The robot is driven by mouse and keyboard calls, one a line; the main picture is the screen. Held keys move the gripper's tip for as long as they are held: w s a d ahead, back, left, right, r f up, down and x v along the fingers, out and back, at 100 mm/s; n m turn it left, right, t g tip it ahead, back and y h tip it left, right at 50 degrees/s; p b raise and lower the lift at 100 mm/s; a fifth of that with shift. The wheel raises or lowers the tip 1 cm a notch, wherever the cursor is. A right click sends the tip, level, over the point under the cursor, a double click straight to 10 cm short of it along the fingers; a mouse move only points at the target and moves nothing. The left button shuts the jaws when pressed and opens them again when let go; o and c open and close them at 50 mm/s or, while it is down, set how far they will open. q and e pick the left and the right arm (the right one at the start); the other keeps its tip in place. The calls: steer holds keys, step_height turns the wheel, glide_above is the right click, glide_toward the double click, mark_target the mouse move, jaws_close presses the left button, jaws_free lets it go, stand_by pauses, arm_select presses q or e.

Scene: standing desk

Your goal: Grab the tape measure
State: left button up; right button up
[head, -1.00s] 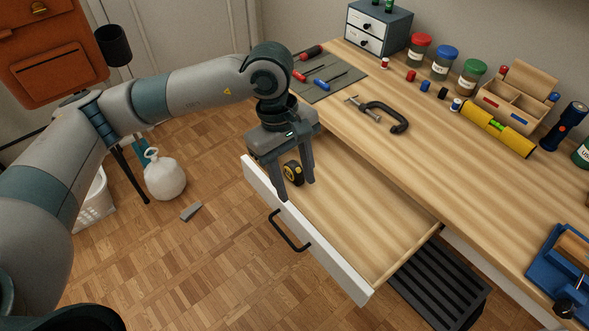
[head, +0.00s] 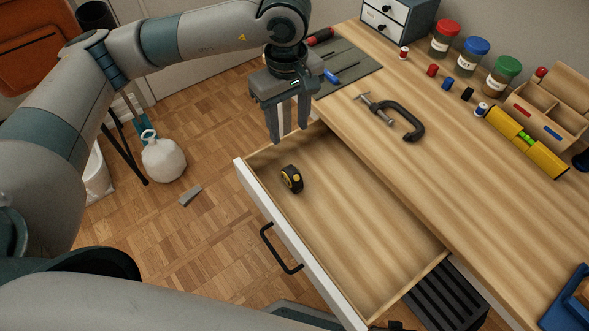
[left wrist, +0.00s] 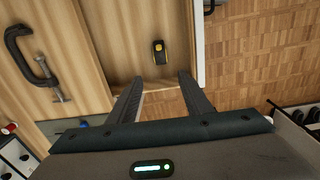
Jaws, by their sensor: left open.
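The tape measure (head: 291,179), black and yellow, sits in the open drawer (head: 350,235) near its left end. It also shows in the left wrist view (left wrist: 159,52), beyond the fingertips. My left gripper (head: 288,137) is open and empty, with fingers pointing down. It hangs above the drawer's far left corner, up and apart from the tape measure. In the left wrist view the two fingers (left wrist: 160,80) are spread, with the tape measure ahead of the gap between them. My right gripper is not clearly visible.
The desktop (head: 430,165) beside the drawer holds a black clamp (head: 405,122), a yellow level (head: 526,141), several jars and a wooden organizer. The drawer front has a black handle (head: 280,250). Most of the drawer floor is bare. A white bag (head: 163,158) stands on the floor.

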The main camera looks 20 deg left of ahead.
arm_select(q)
steer(key=p, duration=0.1)
glide_toward(292, 171)
steer(key=shift+w+a, duration=0.15)
steer(key=shift+a, duration=0.2)
step_height(292, 171, down, 4)
steer(key=shift+f+p, duration=0.1)
steer(key=shift+p, duration=0.35)
steer(key=shift+f, duration=0.7)
arm_select(e)
steer(key=shift+s+a+f+t, duration=0.1)
steer(key=shift+f+t, duration=0.05)
steer(key=shift+f, duration=0.4)
steer(key=shift+s+f+t, duration=0.1)
steer(key=shift+f+t, duration=0.05)
steer(key=shift+f, duration=0.35)
arm_select(q)
steer(key=shift+d+f, duration=0.1)
steer(key=shift+f, duration=0.15)
steer(key=f, duration=0.2)
steer(key=f+p, duration=0.1)
steer(key=f, duration=0.1)
steer(key=shift+s+d, duration=0.2)
steer(key=shift+f+p, duration=0.3)
steer(key=shift+f, duration=0.05)
arm_select(e)
steer(key=shift+w+a+r+t, duration=0.35)
steer(key=shift+w+a+t, duration=0.25)
steer(key=shift+w+a, duration=0.15)
